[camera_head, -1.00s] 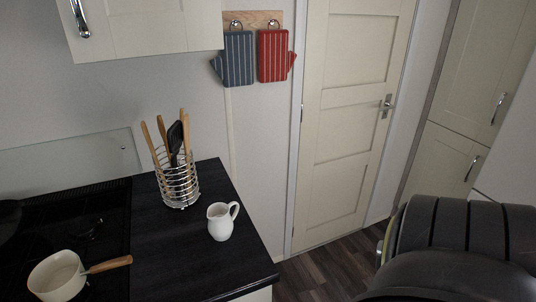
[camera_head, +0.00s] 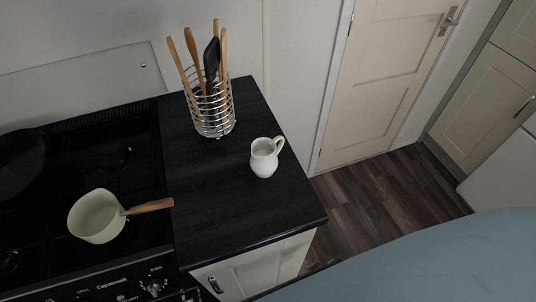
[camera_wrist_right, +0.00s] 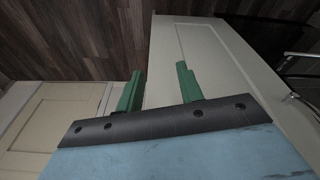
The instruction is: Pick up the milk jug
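The milk jug (camera_head: 264,158) is small and white with one handle on its right side. It stands upright on the black countertop (camera_head: 225,210), near the counter's right edge. My right gripper (camera_wrist_right: 158,82) shows in the right wrist view with two green fingers spread apart and nothing between them. It points at the floor and cabinet area, and the jug is not in that view. Neither gripper shows in the head view, so I cannot tell the right gripper's distance from the jug.
A wire utensil holder (camera_head: 214,122) with wooden utensils and a black one stands behind and left of the jug. A cream saucepan (camera_head: 97,218) sits on the hob at left, its wooden handle pointing right. The counter in front of the jug is clear. A door (camera_head: 385,70) stands at back right.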

